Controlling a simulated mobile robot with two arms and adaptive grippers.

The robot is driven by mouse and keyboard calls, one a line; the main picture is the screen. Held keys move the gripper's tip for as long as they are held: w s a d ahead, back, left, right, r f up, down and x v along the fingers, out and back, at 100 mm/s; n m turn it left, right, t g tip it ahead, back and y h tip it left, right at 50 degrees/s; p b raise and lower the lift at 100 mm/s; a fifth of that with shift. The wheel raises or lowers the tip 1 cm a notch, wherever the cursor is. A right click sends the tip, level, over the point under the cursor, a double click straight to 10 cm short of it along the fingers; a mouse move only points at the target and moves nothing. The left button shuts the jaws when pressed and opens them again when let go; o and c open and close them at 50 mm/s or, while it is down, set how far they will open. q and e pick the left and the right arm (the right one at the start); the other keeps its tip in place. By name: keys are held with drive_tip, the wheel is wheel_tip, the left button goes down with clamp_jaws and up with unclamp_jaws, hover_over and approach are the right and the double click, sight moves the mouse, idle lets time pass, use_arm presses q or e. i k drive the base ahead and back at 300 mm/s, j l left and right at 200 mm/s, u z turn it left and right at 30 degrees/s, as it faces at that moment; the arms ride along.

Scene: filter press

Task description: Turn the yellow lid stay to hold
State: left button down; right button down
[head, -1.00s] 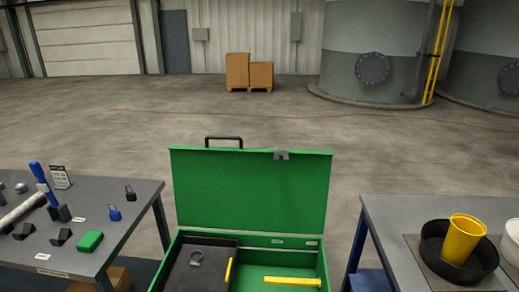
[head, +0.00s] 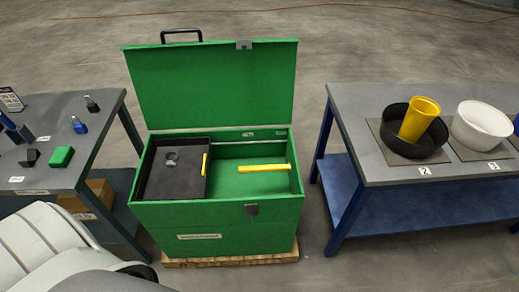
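The green box (head: 222,218) stands on a wooden pallet with its green lid (head: 212,88) raised upright at the back. A yellow bar (head: 262,168), which looks like the lid stay, lies roughly level inside the right part of the box. A short yellow piece (head: 205,164) stands at the right edge of the black tray (head: 180,186) inside the left part. A grey ring-shaped item (head: 171,157) lies in that tray. Neither of my grippers is in view; a pale part of my own body fills the lower left corner.
A grey table (head: 88,128) with padlocks and a green block (head: 61,156) stands at left. A blue-legged table (head: 372,160) at right holds a black pan (head: 392,148) with a yellow cup (head: 419,118) and a white bowl (head: 483,126). Floor between box and right table is clear.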

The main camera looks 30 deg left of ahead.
sight(281, 167)
drive_tip(key=j, duration=1)
drive_tip(key=k+j+z, duration=0.1)
drive_tip(key=j, duration=0.95)
